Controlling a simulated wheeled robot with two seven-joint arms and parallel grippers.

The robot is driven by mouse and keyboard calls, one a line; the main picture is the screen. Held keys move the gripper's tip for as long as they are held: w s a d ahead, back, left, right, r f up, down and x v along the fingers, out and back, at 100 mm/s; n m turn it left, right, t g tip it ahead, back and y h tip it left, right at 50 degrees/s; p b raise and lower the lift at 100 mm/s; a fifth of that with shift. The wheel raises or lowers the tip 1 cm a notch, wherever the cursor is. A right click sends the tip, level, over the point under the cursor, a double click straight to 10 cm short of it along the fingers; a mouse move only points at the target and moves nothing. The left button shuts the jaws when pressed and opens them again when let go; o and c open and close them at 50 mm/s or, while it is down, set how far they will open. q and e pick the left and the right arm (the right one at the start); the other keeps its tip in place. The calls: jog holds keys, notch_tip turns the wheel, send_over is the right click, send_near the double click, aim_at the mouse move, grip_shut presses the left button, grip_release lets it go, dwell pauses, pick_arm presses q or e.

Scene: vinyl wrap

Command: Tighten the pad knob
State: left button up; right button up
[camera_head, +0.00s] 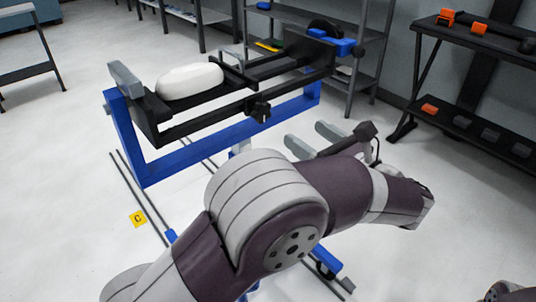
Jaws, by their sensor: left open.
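A blue stand (222,146) carries a black frame (205,124), with a white rounded object (190,80) lying on its left part. A black knob (258,108) sits on the front rail of the frame. I cannot tell for certain that it is the pad knob. My left gripper (309,138) is open, its two grey fingers apart and pointing up and left. It is empty, to the right of and below the knob, apart from it. My left forearm partly hides the gripper's body and the lower stand. My right gripper is out of view.
A blue piece (335,41) with a small dark knob (358,51) is at the frame's far right end. A grey block (125,80) is at the left end. Shelves (470,125) with orange and grey items stand at right. A yellow floor marker (138,219) lies left; floor there is mostly clear.

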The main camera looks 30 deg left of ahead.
aim_at(264, 112)
pick_arm(q)
jog(key=shift+n+g, duration=0.3)
jog(key=shift+n, duration=0.2)
jog(key=x, duration=0.8)
jog(key=b+x, duration=0.1)
jog(key=x, duration=0.3)
jog(key=shift+s+a, duration=0.3)
jog(key=shift+a, duration=0.1)
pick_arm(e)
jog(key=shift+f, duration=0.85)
pick_arm(q)
jog(key=c, duration=1)
